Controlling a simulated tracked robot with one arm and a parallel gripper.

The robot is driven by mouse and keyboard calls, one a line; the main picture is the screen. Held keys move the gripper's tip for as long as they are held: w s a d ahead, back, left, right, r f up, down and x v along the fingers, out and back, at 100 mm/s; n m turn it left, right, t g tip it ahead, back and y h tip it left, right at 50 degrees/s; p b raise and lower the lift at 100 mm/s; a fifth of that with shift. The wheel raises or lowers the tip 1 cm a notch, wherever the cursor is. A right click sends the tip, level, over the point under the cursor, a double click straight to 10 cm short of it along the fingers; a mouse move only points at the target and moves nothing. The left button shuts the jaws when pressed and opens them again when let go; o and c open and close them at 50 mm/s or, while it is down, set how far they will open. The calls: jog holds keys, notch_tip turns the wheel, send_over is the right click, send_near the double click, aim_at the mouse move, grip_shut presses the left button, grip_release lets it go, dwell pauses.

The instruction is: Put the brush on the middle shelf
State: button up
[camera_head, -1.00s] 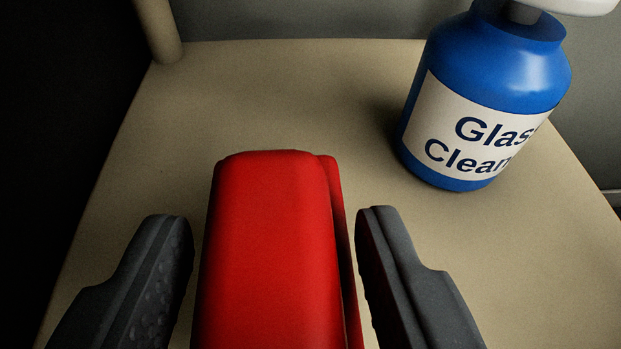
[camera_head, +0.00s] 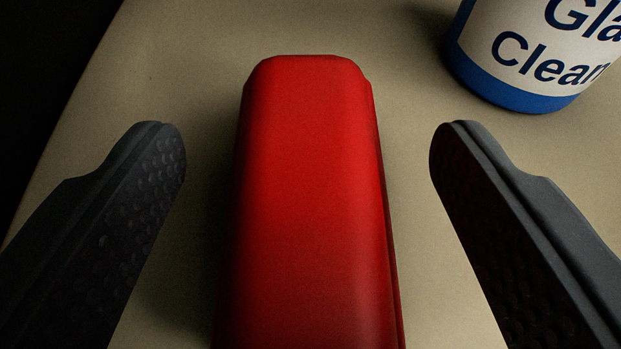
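The brush (camera_head: 310,200) shows as a long red block with rounded edges, lying on a beige surface (camera_head: 215,40). Its near end is cut off by the bottom of the picture, and no bristles show. My gripper (camera_head: 307,135) is open, with one dark grey finger on each side of the brush. A clear gap shows between each finger and the red sides. The fingers reach along the brush but stop short of its far end in the picture. I cannot tell which shelf, if any, this surface is.
A blue bottle (camera_head: 510,85) with a white glass cleaner label stands on the same surface at the upper right, beyond my right finger. Its top is out of view. The surface's left edge runs diagonally, with darkness beyond it. The surface left of the brush is bare.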

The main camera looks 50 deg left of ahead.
jog(key=p+v, duration=0.2)
jog(key=v, duration=1)
jog(key=shift+p, duration=0.4)
